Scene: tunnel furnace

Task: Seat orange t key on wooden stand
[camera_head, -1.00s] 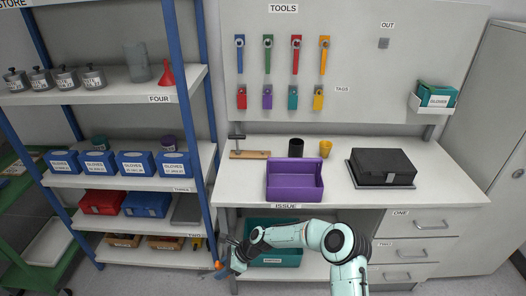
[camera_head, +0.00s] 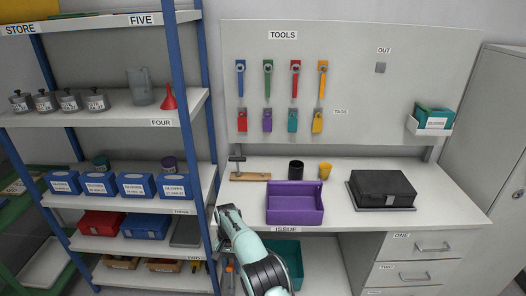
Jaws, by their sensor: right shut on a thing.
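The wooden stand (camera_head: 252,177) lies at the back left of the white bench, a flat wooden base with a dark upright post and crosspiece at its left end. My right gripper (camera_head: 229,260) is low in front of the bench, beside the shelf post and below the bench top. The gripper is well apart from the stand. My left gripper is not in view.
A purple bin (camera_head: 295,216), black cup (camera_head: 296,170), yellow cup (camera_head: 325,171) and black case (camera_head: 382,188) stand on the bench. A blue shelf post (camera_head: 190,150) rises close left of my arm. The bench's front left top is bare.

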